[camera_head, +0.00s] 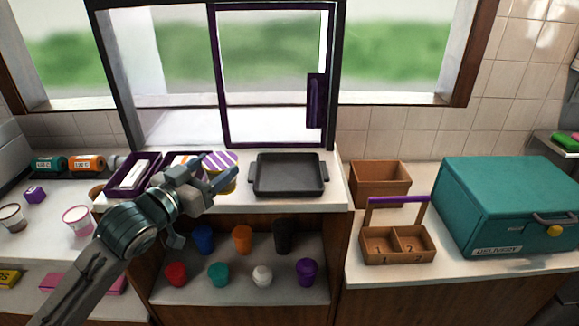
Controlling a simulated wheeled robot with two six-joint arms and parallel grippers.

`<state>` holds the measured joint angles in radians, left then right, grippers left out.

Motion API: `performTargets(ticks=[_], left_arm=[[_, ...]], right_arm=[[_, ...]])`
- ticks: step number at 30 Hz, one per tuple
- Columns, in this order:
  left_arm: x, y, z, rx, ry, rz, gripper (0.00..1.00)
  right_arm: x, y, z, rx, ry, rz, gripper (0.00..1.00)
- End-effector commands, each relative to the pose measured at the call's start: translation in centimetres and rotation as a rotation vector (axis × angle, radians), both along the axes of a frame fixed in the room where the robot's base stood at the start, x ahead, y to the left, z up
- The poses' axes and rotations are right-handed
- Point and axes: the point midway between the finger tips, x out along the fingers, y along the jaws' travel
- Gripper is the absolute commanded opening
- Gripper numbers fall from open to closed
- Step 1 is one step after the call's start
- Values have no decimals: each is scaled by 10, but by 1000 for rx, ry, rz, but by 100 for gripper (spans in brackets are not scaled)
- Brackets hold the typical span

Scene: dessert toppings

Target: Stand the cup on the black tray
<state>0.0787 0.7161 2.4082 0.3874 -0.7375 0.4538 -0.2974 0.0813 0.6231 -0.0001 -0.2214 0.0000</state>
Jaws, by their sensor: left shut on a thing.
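The black tray (288,188) is dark, shallow and empty, with a handle at each end. It lies on the white counter right of my left gripper. My left gripper (220,174) is shut on a cup (222,158) with a purple and white striped top and a yellowish lower part. The cup is just left of the tray, apart from it in the picture. The fingers hide part of the cup, and I cannot tell whether its base touches the counter. My right gripper is out of view.
Purple-edged boxes (112,184) stand left of the cup. Several coloured cups stand on the shelf below the counter. A brown two-compartment carrier (398,258), a brown box (356,184) and a teal delivery box (505,190) are at the right. A framed glass screen rises behind the tray.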

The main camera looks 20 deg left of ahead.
Motion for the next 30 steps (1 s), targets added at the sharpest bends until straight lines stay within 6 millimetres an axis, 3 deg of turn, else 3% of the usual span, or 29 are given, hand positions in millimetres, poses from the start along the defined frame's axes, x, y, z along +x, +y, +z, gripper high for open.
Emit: performTargets(ticks=[14,30], left_arm=[[45,-25,-2,-10,1,0,34],[131,-72,-11,-6,1,-1,34]], right_arm=[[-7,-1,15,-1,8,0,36],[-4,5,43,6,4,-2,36]])
